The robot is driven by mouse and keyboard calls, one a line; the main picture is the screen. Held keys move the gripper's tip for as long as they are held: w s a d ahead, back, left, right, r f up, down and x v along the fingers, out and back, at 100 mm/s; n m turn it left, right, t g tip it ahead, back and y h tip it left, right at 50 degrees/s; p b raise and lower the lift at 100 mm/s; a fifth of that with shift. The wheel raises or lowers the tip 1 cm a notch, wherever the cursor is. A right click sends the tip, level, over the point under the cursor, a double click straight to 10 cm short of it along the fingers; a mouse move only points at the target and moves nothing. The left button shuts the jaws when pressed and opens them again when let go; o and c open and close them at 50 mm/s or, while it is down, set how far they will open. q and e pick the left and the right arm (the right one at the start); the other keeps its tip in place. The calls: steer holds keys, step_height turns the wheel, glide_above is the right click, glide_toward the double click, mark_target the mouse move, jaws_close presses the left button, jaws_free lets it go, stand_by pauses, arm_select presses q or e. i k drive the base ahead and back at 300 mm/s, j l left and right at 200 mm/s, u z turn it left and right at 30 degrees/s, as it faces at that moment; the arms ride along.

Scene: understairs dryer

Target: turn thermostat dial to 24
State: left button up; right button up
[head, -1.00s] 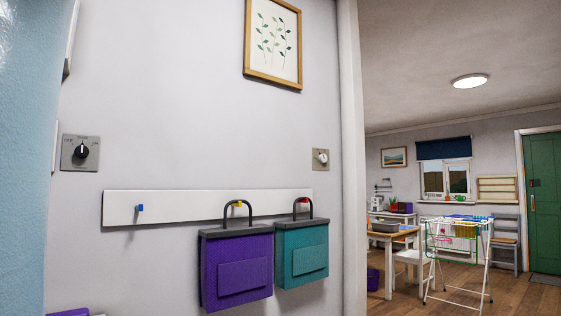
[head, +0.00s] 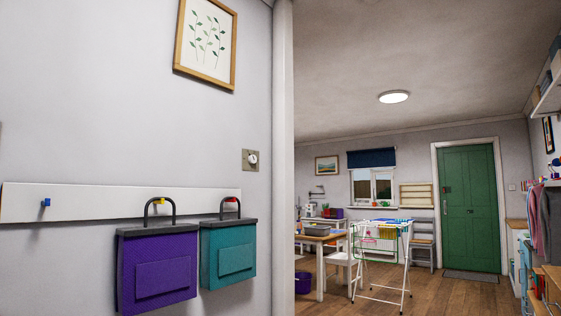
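A small square plate with a round white dial (head: 251,159) is on the wall near its right edge, above the teal bag. It is too small to read any numbers on it, and I cannot tell whether it is the thermostat. Neither of my grippers shows in the head view.
A white peg rail (head: 90,203) holds a purple bag (head: 158,270) and a teal bag (head: 228,258). A framed leaf print (head: 206,42) hangs above. Past the wall's edge are a table (head: 318,238), a white chair (head: 344,268), a drying rack (head: 382,255) and a green door (head: 468,208).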

mark_target(251, 159)
steer(key=l+u, duration=0.1)
steer(key=u, duration=0.15)
steer(key=i+u, duration=0.15)
steer(key=i, duration=0.25)
steer(key=i+l+u, duration=0.2)
steer(key=i, duration=0.2)
steer(key=i+l+u, duration=0.15)
steer(key=i, duration=0.25)
